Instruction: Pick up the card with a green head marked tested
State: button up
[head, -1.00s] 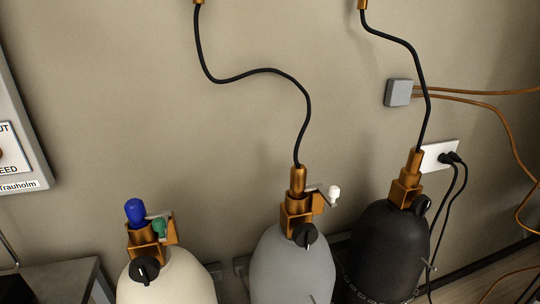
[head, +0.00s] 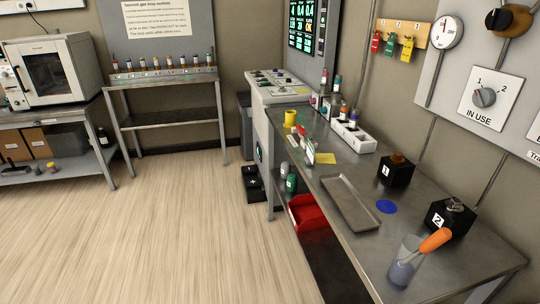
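I cannot tell which one has a green head or is marked tested. My gripper is not in view.
The bench also bears a yellow cup (head: 290,118), an empty metal tray (head: 350,202), black boxes 1 (head: 396,170) and 2 (head: 450,217), and a beaker (head: 404,262) with an orange-handled item. A red bin (head: 308,214) sits below. The wooden floor (head: 180,230) is clear.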

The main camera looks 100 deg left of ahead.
aim_at(309, 160)
jog(key=u, duration=4.05)
jog(key=i, duration=3)
jog(key=z, duration=2.6)
